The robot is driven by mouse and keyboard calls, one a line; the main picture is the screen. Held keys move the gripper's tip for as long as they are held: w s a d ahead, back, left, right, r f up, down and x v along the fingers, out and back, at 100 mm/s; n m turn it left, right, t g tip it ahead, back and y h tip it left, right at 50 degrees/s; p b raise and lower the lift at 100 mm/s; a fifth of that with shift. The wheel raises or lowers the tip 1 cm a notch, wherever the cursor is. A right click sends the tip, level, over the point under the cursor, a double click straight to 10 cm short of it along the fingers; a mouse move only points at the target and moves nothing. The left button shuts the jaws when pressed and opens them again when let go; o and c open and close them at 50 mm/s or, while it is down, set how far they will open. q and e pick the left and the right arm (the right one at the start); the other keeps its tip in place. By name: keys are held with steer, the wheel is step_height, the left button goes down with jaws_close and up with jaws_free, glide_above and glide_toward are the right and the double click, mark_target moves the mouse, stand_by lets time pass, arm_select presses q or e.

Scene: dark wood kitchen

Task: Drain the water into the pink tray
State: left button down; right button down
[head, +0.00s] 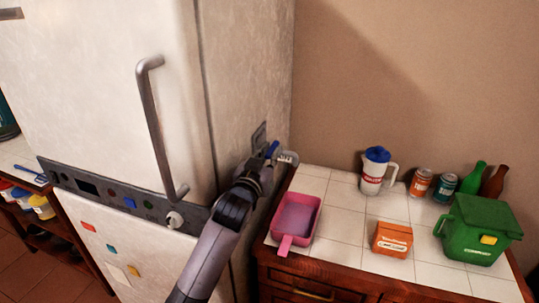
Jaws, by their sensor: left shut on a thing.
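The pink tray (286,241) sits on the white tiled counter, close to the fridge's side, with its handle tab toward me. Its inside looks greyish purple; I cannot tell whether that is water. A small blue handle (272,149) shows at the side of the fridge, above and behind the tray. My left gripper (277,163) is at this handle and shut on it, though the gripper and arm hide much of the contact. A pale fitting (288,157) shows just right of the handle. I see no clear water stream. My right gripper is out of view.
The large pale fridge (95,70) with a long grey door handle (152,115) fills the left. On the counter stand a white pitcher (374,175), an orange box (392,240), a green bin (474,230), cans and bottles. Bare tiles lie right of the tray.

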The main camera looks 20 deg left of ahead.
arm_select(q)
steer(key=shift+d+y, duration=0.15)
steer(key=shift+y, duration=0.15)
steer(key=shift+d+n+y+b, duration=0.2)
steer(key=shift+n+y, duration=0.25)
steer(key=shift+y, duration=0.1)
steer(key=shift+d+n+y+b, duration=0.15)
steer(key=shift+n+y+b, duration=0.05)
steer(key=shift+n+y, duration=0.3)
steer(key=shift+a, duration=0.1)
steer(key=c, duration=1.6)
jaws_free()
steer(key=shift+s, duration=0.1)
steer(key=s+d, duration=0.1)
steer(key=s, duration=1)
steer(key=shift+s+d, duration=0.25)
steer(key=shift+s, duration=0.15)
